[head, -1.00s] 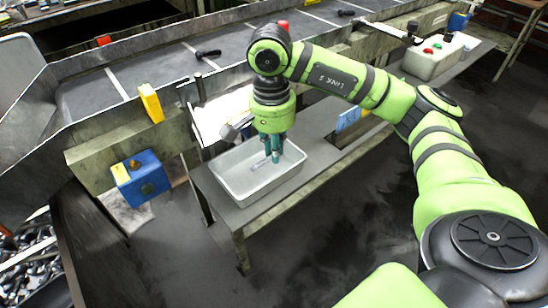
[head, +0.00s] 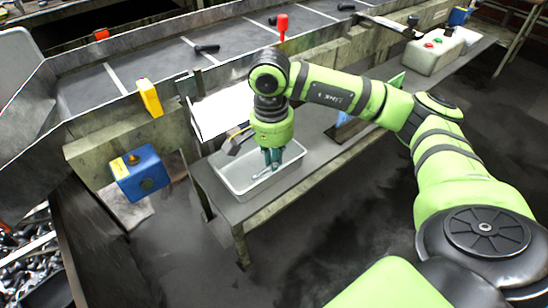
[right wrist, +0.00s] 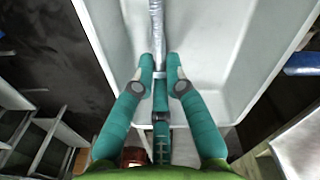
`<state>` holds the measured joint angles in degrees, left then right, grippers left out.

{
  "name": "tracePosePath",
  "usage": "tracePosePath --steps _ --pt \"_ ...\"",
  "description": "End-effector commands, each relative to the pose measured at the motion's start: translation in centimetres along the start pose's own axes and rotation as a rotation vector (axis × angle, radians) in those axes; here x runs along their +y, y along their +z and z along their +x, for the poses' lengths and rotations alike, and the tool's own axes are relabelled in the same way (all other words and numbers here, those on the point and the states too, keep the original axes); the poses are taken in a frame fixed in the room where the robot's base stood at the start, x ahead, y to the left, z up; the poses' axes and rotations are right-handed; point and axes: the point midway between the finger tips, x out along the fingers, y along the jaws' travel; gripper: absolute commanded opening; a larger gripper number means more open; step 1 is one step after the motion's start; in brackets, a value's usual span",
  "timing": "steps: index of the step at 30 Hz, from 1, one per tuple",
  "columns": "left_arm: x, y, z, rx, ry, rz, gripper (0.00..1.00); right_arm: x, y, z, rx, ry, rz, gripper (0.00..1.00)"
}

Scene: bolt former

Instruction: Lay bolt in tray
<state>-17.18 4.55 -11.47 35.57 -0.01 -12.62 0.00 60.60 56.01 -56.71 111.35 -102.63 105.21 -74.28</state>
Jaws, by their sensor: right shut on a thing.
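The tray (head: 233,187) is a pale grey open box on the narrow bench, below my right arm. My right gripper (head: 272,164) points down into it with green fingers. In the right wrist view the gripper (right wrist: 160,82) is shut on the bolt (right wrist: 156,32), a silver rod that runs away from the fingertips over the tray's pale inside (right wrist: 205,50). In the head view the bolt (head: 262,173) shows as a small grey piece beside the fingertips, low in the tray. I cannot tell whether it touches the floor. My left gripper is not in view.
A conveyor (head: 165,65) with several dark bolts (head: 207,49) runs behind the bench. A blue box (head: 140,173) and a yellow block (head: 150,97) are at left.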

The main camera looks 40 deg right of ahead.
Motion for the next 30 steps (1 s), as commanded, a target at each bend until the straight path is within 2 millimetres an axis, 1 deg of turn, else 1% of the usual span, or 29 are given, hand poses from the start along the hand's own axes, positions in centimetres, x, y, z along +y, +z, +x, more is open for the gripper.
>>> tracePosePath --steps 2,5,6,15,19,23,24,26,30 --pt "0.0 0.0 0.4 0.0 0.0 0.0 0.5 0.0 0.0 0.3 0.0 -0.001 0.0 0.0" --pt "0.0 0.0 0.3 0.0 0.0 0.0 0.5 0.0 0.0 0.2 0.0 -0.001 0.0 0.0" --pt "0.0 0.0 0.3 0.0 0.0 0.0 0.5 0.0 0.0 0.2 0.0 -0.001 0.0 0.24" --pt "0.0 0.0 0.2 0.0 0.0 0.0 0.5 0.0 0.0 0.1 0.0 0.0 0.0 0.24" --pt "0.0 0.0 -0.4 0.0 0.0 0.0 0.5 0.0 0.0 -0.4 0.0 0.0 0.0 0.24" --pt "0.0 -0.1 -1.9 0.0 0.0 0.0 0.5 0.0 0.0 -1.8 0.0 -0.001 0.0 0.24" --pt "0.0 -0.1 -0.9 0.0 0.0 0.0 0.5 -0.2 -0.1 -2.2 0.002 -0.007 0.0 0.24" --pt "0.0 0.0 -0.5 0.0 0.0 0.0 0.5 -0.2 -0.1 -3.6 0.003 -0.009 0.0 0.24" --pt "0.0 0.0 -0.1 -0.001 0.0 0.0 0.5 -0.2 -0.1 -7.2 0.003 -0.008 -0.001 0.24"
